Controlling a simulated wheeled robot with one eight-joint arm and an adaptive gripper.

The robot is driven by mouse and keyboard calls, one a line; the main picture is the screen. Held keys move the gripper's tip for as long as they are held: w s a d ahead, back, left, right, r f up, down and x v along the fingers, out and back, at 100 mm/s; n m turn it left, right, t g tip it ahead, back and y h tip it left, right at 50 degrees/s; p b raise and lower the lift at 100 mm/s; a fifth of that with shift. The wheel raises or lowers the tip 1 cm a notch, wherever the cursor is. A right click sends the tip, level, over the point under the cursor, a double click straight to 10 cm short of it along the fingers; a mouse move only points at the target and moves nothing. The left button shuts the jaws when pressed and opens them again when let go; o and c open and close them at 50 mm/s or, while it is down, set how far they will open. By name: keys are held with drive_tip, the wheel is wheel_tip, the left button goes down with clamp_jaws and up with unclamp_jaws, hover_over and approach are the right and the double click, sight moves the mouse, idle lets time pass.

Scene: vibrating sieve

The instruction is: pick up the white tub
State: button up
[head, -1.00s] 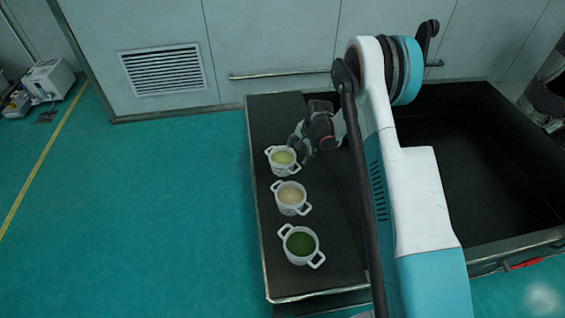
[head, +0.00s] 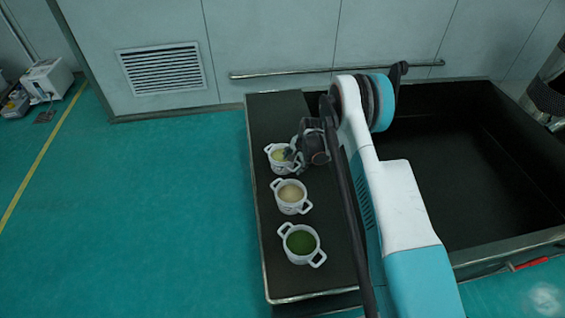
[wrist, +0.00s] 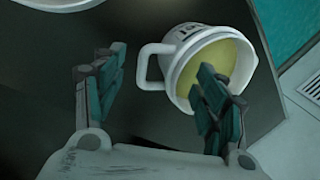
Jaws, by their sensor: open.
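Three white two-handled tubs stand in a row on the dark shelf. The far tub (head: 271,161) has pale yellow contents, the middle tub (head: 279,201) beige and the near tub (head: 286,247) dark green. My gripper (head: 295,153) is at the right side of the far tub and hides part of it. In the wrist view the yellow-filled tub (wrist: 190,45) is right of centre, and one handle lies between the open fingers of my gripper (wrist: 162,66). The right finger overlaps the tub's opening; the left finger is apart from the handle. I cannot tell whether anything touches.
The dark shelf (head: 262,272) is narrow, with a raised metal edge on its left. A large, deep, dark bin (head: 470,160) lies to the right. A wall with a rail (head: 285,75) stands behind. Part of another white tub (wrist: 60,3) shows in the wrist view.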

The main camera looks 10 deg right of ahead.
sight(280, 166)
drive_tip(key=b+x, duration=0.2)
drive_tip(key=x, duration=0.2)
drive_tip(key=shift+w+f, duration=0.2)
drive_tip(key=shift+f, duration=0.05)
clamp_jaws()
drive_tip(key=shift+r, duration=0.1)
